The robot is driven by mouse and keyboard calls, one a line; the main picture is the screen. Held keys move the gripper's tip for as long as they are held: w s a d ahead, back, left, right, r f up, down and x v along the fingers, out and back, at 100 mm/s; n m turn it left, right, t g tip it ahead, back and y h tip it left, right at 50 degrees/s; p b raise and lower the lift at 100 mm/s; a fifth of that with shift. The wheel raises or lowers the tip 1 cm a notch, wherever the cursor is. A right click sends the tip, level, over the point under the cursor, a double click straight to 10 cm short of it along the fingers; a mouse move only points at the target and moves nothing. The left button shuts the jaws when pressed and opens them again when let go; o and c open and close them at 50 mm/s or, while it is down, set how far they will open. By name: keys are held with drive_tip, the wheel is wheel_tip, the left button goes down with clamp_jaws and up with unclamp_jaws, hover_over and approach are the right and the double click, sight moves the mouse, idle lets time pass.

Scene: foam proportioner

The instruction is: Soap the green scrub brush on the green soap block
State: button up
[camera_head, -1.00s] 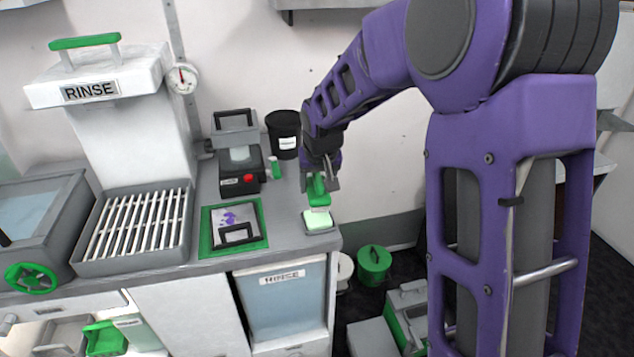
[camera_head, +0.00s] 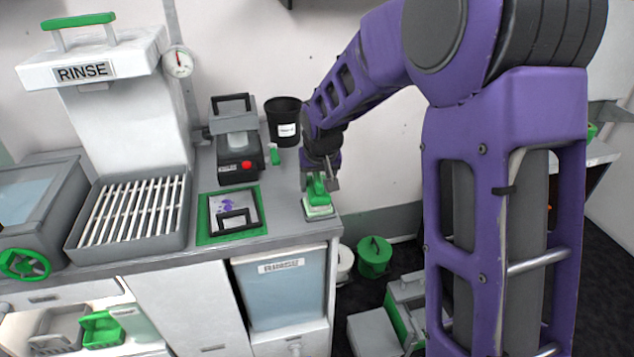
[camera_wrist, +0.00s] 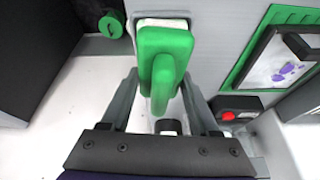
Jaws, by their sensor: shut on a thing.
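The green scrub brush (camera_head: 318,192) is in my gripper (camera_head: 320,180), which is shut on its handle. In the wrist view the brush (camera_wrist: 165,45) shows its green back and handle between the fingers of my gripper (camera_wrist: 160,90).
A green-framed panel with a black handle (camera_head: 232,215) lies left of the soap. The counter ends just right of the soap.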

drive_tip(key=shift+f+b, duration=0.55)
drive_tip(key=shift+f, duration=0.05)
idle(1.6)
drive_tip(key=shift+r, duration=0.1)
drive_tip(key=shift+r+p, duration=2.45)
drive_tip(key=shift+r, duration=1.1)
drive_tip(key=shift+s+f, duration=0.1)
